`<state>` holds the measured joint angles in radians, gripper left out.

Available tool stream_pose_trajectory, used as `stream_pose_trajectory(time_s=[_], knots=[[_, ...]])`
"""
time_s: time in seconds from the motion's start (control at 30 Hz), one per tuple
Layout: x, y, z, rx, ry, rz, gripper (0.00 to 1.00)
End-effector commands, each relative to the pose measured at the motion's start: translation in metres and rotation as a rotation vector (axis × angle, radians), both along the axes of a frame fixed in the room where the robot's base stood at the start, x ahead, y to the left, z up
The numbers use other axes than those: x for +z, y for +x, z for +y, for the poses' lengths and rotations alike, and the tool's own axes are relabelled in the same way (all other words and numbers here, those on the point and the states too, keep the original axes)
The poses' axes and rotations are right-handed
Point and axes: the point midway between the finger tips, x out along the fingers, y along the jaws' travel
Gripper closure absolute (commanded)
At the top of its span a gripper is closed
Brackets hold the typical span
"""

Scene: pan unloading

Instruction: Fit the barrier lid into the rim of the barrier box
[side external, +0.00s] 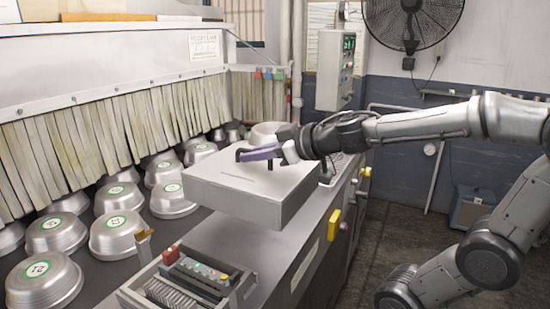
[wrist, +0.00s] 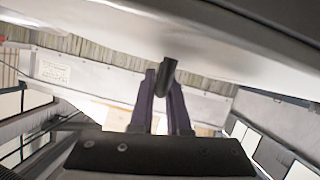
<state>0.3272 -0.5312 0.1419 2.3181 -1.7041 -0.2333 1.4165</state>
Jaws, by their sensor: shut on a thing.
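The barrier lid (side external: 240,190) is a pale grey, deep rectangular cover with a thin slot and a dark post on its top. My gripper (side external: 262,154) is shut on this dark post, which also shows between the purple fingers in the wrist view (wrist: 168,75). The lid looks about level and seems to hang above the counter, behind the box and apart from it. The barrier box (side external: 247,288) is open at the front of the counter, with red, dark and ribbed modules inside. Its lower front is cut off by the frame. The lid's underside is hidden.
Several round metal pans (side external: 118,232) with green labels stand upside down at the left, below a strip curtain (side external: 90,140). A small brown-topped piece (side external: 144,240) stands at the box's back left corner. Bare counter (side external: 225,238) lies between lid and box.

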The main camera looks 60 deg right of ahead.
Motion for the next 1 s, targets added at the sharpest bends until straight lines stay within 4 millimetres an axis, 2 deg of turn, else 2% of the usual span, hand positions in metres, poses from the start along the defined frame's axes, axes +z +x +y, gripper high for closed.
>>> stream_pose_trajectory(time_s=[0.2, 0.5, 0.7, 0.9, 1.0], knots=[[0.002, 0.035, 0.035, 0.012, 0.006, 0.0, 1.0], [-0.002, 0.066, 0.098, 0.009, 0.004, 0.005, 1.0], [-0.005, 0.072, 0.141, 0.006, -0.002, 0.006, 1.0], [-0.009, 0.071, 0.174, 0.004, -0.012, 0.006, 1.0], [-0.025, 0.071, 0.172, -0.003, -0.017, 0.009, 1.0]])
